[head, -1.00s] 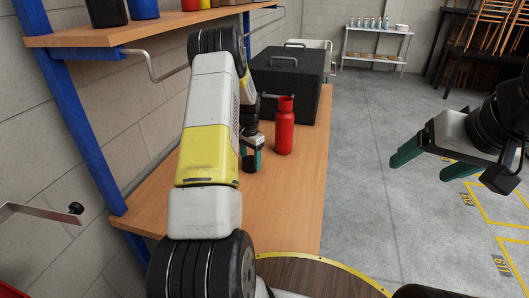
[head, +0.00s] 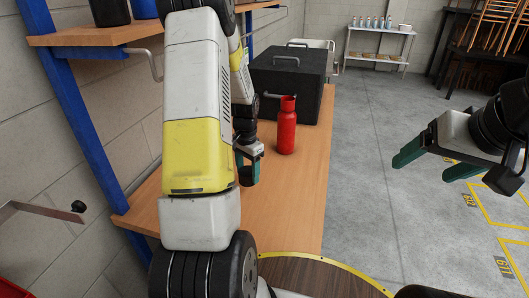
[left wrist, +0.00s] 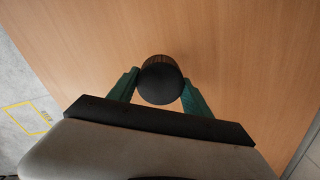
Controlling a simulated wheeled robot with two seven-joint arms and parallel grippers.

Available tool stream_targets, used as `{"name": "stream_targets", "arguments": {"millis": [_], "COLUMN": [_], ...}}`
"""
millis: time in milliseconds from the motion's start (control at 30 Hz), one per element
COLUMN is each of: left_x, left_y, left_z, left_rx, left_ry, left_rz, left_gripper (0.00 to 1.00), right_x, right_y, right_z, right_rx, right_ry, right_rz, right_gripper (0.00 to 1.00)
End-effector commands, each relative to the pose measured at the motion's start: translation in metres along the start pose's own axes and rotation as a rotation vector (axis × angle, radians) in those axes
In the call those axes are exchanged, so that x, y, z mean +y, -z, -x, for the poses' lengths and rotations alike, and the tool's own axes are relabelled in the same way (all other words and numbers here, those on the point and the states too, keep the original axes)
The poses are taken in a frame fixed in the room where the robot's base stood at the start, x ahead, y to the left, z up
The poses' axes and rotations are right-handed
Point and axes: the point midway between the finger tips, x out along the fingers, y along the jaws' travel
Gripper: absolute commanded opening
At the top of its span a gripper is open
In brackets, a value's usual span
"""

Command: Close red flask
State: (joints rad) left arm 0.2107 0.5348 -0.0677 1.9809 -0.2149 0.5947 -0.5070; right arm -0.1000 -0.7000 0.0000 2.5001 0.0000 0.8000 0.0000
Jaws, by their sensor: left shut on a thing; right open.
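The red flask (head: 286,128) stands upright on the wooden bench, with no lid on its neck. My left gripper (head: 248,168) is left of the flask, apart from it and slightly nearer to me. Its green fingers are shut on a black round lid (head: 246,175). In the left wrist view the lid (left wrist: 160,82) sits between both fingertips, over bare wood. The flask is not in that view. My right gripper (head: 424,167) is open and empty, out over the floor at the right.
A large black box (head: 288,82) stands behind the flask on the wooden bench (head: 290,205). A shelf (head: 85,36) with containers on it overhangs the bench at the left. The bench in front of the flask is clear.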

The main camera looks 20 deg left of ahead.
Motion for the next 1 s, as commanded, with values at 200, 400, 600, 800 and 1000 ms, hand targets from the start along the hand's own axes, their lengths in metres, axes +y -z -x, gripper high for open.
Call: {"name": "stream_targets", "arguments": {"millis": [200,400,600,800,1000], "left_x": [0.015,0.018,0.018,0.020,0.044], "left_y": [-0.020,-0.024,-0.024,-0.013,0.050], "left_z": [0.003,0.003,0.003,0.011,0.073], "left_rx": [0.000,0.000,0.000,0.002,0.008], "left_ry": [0.000,0.000,0.000,0.003,0.012], "left_rz": [0.002,0.002,0.002,0.004,0.046], "left_gripper": [0.18,0.18,0.18,0.18,0.18], "right_x": [0.000,0.000,0.000,0.000,0.000], "right_y": [0.000,0.000,0.000,0.000,0.000], "right_z": [0.000,0.000,0.000,0.000,0.000], "right_rx": [0.000,0.000,0.000,0.000,0.000], "right_ry": [0.000,0.000,0.000,0.000,0.000], "right_rz": [0.000,0.000,0.000,0.000,0.000], "right_gripper": [0.78,0.78,0.78,0.78,0.78]}}
